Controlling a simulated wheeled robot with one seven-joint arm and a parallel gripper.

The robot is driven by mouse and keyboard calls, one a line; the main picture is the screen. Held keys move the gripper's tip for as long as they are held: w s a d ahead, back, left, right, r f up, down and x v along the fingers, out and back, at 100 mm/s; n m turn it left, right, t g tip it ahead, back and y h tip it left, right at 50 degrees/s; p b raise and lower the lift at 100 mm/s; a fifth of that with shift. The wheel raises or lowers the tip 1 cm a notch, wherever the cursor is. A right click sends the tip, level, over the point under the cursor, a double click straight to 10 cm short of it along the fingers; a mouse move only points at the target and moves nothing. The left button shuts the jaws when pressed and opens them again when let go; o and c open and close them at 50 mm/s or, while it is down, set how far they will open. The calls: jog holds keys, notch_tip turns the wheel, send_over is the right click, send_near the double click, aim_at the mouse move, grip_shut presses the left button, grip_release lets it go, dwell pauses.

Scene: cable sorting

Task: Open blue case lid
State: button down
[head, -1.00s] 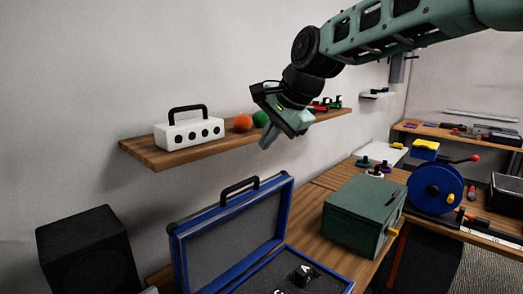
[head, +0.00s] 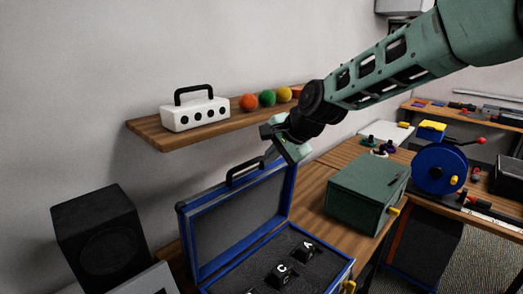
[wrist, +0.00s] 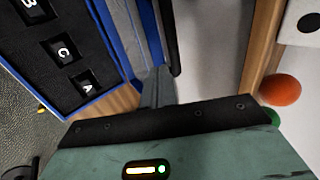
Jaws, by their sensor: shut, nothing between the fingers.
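The blue case (head: 320,243) stands on the wooden bench with its lid (head: 232,218) raised, leaning back, its grey inside showing. A black handle (head: 246,171) sits on the lid's upper edge. Dark foam in the base holds black blocks, with letters A (head: 306,250) and C (head: 280,273) legible. My gripper (wrist: 157,88) is shut and empty, beside the lid's upper right corner. In the head view its fingertips are largely hidden around the lid's edge. I cannot tell whether they touch the lid. The wrist view also shows the lid (wrist: 128,45) and foam base (wrist: 60,55).
A wall shelf (head: 150,137) above the case holds a white box (head: 195,115) and coloured balls (head: 267,98). A green box (head: 362,196) stands right of the case, with a blue reel (head: 440,165) beyond. A black speaker (head: 100,240) is at left.

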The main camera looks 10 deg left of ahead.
aim_at(255, 163)
jog(key=shift+w+a+f+p, duration=0.35)
jog(key=shift+w+a, duration=0.15)
jog(key=shift+a, duration=0.15)
jog(key=shift+w+a+f+p, duration=0.35)
jog(key=shift+w+a, duration=0.15)
jog(key=shift+a, duration=0.1)
